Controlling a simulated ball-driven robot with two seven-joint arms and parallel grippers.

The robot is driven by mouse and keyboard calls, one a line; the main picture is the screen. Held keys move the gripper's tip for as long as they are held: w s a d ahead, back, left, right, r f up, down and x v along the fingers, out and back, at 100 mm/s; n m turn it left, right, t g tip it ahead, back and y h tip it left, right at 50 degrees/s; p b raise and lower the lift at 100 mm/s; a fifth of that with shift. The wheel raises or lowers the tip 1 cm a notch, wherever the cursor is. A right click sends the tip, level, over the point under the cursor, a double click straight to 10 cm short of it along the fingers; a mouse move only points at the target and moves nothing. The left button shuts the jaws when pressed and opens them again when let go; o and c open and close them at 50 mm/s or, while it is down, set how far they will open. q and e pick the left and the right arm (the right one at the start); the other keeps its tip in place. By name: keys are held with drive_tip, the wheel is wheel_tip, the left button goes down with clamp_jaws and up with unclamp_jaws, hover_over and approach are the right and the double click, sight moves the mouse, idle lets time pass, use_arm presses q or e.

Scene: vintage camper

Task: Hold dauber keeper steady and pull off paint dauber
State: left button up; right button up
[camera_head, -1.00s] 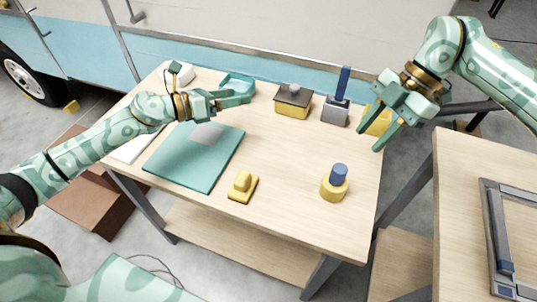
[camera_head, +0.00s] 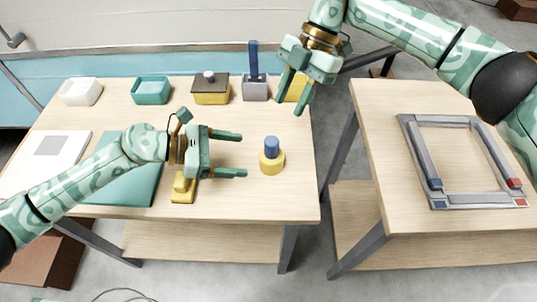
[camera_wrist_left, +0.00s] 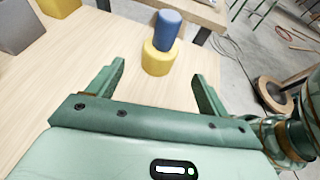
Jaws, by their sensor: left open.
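A yellow round holder, which looks like the dauber keeper (camera_head: 271,162), stands upright on the right part of the table. A blue cylinder, which looks like the paint dauber (camera_head: 271,144), sticks up from its top. My left gripper (camera_head: 243,155) is open and empty, just left of the keeper, fingers pointing at it. In the left wrist view the keeper (camera_wrist_left: 158,60) and dauber (camera_wrist_left: 167,27) show beyond the gap between the fingertips. My right gripper (camera_head: 294,95) is open and empty over the table's back right, behind the keeper.
A yellow stamp-like block (camera_head: 183,188) lies under my left gripper, beside a teal mat (camera_head: 130,185). A grey block with blue handle (camera_head: 255,92), a dark-topped yellow box (camera_head: 211,92) and a teal tray (camera_head: 151,92) line the back. A side table holds a frame (camera_head: 460,198).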

use_arm(q)
drive_tip(key=x, duration=0.9)
drive_tip(key=shift+d, duration=0.25)
drive_tip(key=c, duration=1.2)
use_arm(e)
drive_tip(key=shift+o, duration=1.4)
drive_tip(key=shift+r, duration=0.1)
use_arm(q)
drive_tip(key=shift+w+f, duration=0.1)
drive_tip(key=shift+a, duration=0.1)
use_arm(e)
drive_tip(key=n+t+h, duration=0.4)
drive_tip(key=n, duration=0.5)
hover_over(272, 140)
drive_tip(key=shift+s+a+f, duration=0.1)
drive_tip(key=shift+s+f, duration=0.1)
drive_tip(key=shift+f, duration=1)
drive_tip(key=shift+w+f, duration=0.15)
drive_tip(key=shift+f, duration=0.1)
wheel_tip(272, 140, down, 7)
drive_tip(key=shift+f, duration=0.15)
